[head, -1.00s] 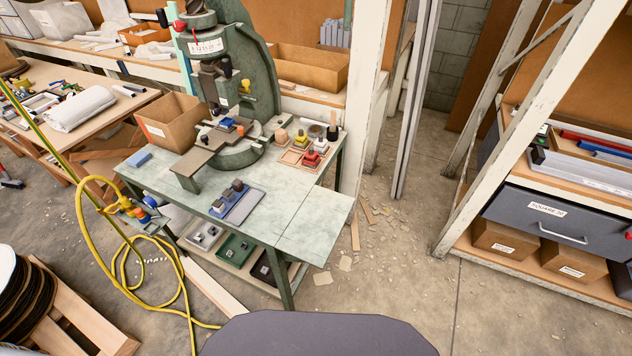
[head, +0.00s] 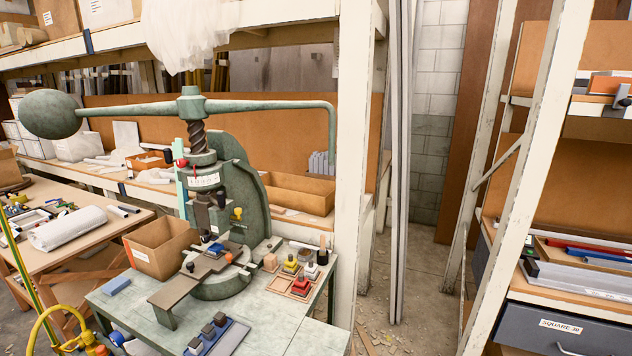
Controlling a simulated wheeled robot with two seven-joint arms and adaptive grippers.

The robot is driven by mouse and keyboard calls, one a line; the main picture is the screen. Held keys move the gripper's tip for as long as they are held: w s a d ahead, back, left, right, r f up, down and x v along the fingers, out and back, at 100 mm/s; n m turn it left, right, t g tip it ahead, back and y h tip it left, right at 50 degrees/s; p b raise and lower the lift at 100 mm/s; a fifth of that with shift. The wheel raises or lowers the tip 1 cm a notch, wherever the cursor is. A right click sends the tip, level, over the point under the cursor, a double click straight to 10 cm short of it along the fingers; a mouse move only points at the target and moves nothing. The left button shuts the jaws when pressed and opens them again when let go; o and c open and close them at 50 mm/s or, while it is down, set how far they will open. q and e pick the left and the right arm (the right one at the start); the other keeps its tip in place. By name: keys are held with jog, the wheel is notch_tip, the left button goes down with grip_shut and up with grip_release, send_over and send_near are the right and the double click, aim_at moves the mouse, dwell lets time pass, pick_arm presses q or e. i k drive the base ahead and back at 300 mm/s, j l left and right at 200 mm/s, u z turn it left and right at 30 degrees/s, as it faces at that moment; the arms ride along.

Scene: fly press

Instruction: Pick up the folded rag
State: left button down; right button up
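A small flat blue piece (head: 115,285), which looks like the folded rag, lies on the left part of the green press bench (head: 262,325). It sits in front of an open cardboard box (head: 160,247), apart from it. It is small in the picture, so its folds cannot be made out. Neither of my grippers is in the head view.
The green fly press (head: 235,185) stands on the bench, its long handle with a ball weight (head: 52,114) reaching left. A blue tray (head: 228,338) with dark blocks lies near the front. A yellow hose (head: 45,322) is at lower left. A shelf upright (head: 352,150) stands right of the press.

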aim_at(120, 282)
jog(key=u, duration=1.45)
jog(key=i+j+z, duration=0.65)
jog(key=j, duration=0.2)
jog(key=i+j+z, duration=0.2)
jog(key=j, duration=0.15)
jog(key=i+j+z, duration=0.2)
jog(key=j, duration=0.15)
jog(key=i+j+z, duration=0.1)
jog(key=j+z, duration=0.15)
jog(key=j, duration=0.15)
jog(key=i+j+z, duration=0.2)
jog(key=j, duration=0.2)
jog(key=k, duration=0.1)
